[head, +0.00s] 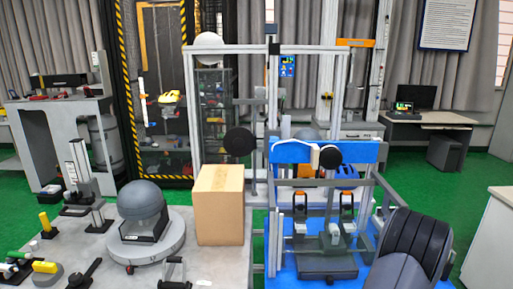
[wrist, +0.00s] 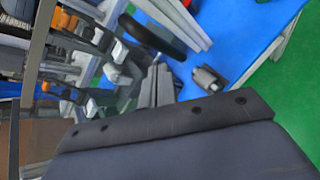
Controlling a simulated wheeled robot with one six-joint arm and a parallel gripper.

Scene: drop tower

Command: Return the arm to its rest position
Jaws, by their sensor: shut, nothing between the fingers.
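My arm (head: 415,245) shows as a large dark rounded shape at the lower right of the head view, in front of the blue-based test rig. My gripper is not clearly seen there. In the wrist view, my gripper (wrist: 157,80) shows as two grey fingers close together beyond its dark bolted housing. The fingers are shut with nothing between them. The lower part of the gripper is hidden behind the housing.
The drop tower rig (head: 315,258) stands on a blue base at centre right. A cardboard box (head: 220,205) and a grey dome on a round base (head: 145,215) stand on the grey table left of it. Green floor (wrist: 290,100) is open at right in the wrist view.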

